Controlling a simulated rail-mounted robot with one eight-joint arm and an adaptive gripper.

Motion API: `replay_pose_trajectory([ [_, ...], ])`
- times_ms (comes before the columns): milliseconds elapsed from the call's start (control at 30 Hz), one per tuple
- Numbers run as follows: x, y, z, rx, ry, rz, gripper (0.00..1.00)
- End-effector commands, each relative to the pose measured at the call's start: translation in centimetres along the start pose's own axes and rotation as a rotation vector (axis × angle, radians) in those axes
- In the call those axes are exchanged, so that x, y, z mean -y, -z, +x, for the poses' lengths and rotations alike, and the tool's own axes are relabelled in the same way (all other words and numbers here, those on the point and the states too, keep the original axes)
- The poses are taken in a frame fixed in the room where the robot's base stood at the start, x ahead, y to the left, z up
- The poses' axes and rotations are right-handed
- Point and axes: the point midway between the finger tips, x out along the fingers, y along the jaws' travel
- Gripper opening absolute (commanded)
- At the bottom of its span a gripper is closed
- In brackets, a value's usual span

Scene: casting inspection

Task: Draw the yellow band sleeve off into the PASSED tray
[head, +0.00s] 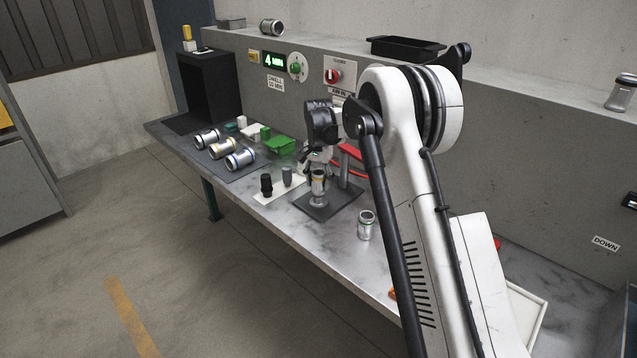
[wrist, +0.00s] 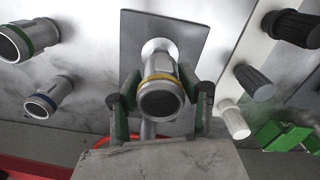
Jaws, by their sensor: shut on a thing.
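The yellow band sleeve (head: 318,184) is a silvery metal cylinder standing upright at the dark square plate (head: 343,203) on the bench. In the wrist view the sleeve (wrist: 160,92) shows its yellow ring and dark open end, with a pale round foot behind it on the plate. My gripper (wrist: 160,103) is shut on the sleeve, with one green-padded finger on each side. In the head view my gripper (head: 318,163) comes down from above onto the sleeve's top.
Several banded sleeves lie on a dark mat at the left, one blue-banded (head: 240,159). A black plug (head: 266,184) and a grey plug (head: 287,176) stand on a white board left of the plate. A green-banded sleeve (head: 366,225) stands right.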

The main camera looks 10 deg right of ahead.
Motion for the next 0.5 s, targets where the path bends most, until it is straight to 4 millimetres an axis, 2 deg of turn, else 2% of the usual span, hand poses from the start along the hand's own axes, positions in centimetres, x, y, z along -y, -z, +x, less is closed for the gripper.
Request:
replay_pose_trajectory([
  [233, 0.0, 0.0, -0.4, 0.000, 0.000, 0.000, 0.06],
  [500, 0.0, 0.0, -2.1, 0.000, 0.000, 0.000, 0.06],
])
